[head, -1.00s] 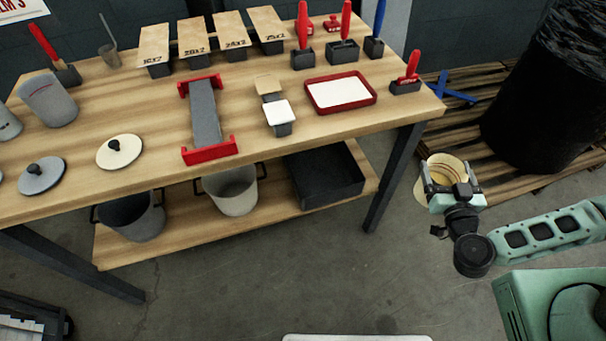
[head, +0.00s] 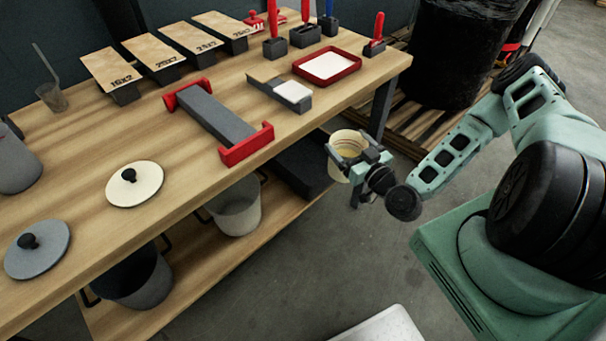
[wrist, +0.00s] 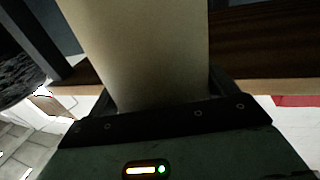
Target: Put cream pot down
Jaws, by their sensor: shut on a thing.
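The cream pot (head: 343,166) is held in my gripper (head: 358,160), beside the front right part of the wooden workbench (head: 200,133). My gripper is shut on the pot's side, and the pot is upright with its open top showing something yellowish inside. In the wrist view the pot's pale wall (wrist: 140,55) fills the middle between the dark fingers. The pot is in the air, apart from the bench top. A cream lid with a black knob (head: 134,184) lies on the bench at the left.
A red-ended grey stand (head: 215,118), a red tray (head: 327,66) and a grey lid (head: 38,249) sit on the bench. A grey pot (head: 236,207), a dark pot (head: 137,277) and a black bin (head: 301,165) stand on the lower shelf. Bare wood lies between stand and front edge.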

